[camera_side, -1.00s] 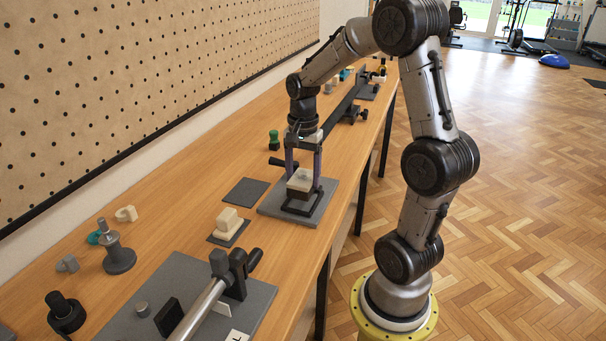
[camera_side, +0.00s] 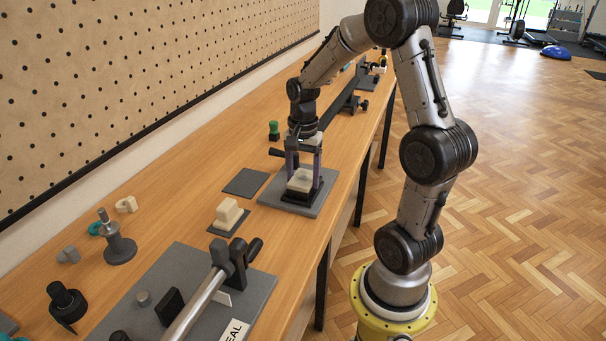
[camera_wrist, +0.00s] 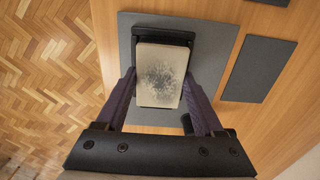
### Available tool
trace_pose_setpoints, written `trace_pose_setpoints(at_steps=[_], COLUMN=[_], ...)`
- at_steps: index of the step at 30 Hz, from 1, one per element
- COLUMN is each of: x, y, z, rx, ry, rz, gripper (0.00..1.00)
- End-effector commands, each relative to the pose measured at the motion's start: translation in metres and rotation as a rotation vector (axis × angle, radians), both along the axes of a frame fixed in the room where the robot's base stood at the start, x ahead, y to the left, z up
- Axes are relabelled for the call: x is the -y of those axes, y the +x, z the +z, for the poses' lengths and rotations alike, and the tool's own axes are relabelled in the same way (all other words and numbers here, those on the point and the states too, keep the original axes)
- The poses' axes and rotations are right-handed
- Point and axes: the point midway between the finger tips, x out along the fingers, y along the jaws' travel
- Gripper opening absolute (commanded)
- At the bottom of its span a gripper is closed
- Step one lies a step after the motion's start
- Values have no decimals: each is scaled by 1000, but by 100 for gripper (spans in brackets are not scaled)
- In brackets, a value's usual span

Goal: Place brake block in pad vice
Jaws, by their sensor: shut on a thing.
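The brake block (camera_side: 299,182) is a cream slab; its top shows dark speckles in the wrist view (camera_wrist: 160,75). My gripper (camera_side: 303,172) is shut on it, with one purple finger on each side. The pad vice (camera_side: 297,197) is a black frame with a dark handle, on a grey plate (camera_side: 326,190). The block sits level, low over or in the vice. In the wrist view the black frame (camera_wrist: 164,34) shows beyond the block's far edge. I cannot tell whether the block's underside touches the vice.
Another cream stepped block (camera_side: 228,212) rests on a dark pad to the left, with an empty dark mat (camera_side: 246,182) behind it. A green-topped piece (camera_side: 274,130) stands farther back. A larger clamp fixture (camera_side: 205,300) fills the near bench. The bench edge drops off at right.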

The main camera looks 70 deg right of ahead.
Motion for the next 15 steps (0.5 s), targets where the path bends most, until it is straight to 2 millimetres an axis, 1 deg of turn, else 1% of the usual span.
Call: trace_pose_setpoints(at_steps=[6, 15], x=[0, 0], y=[0, 0], z=[0, -5], rx=[1, 1], ry=[-1, -1], rz=[0, 0], gripper=[0, 0])
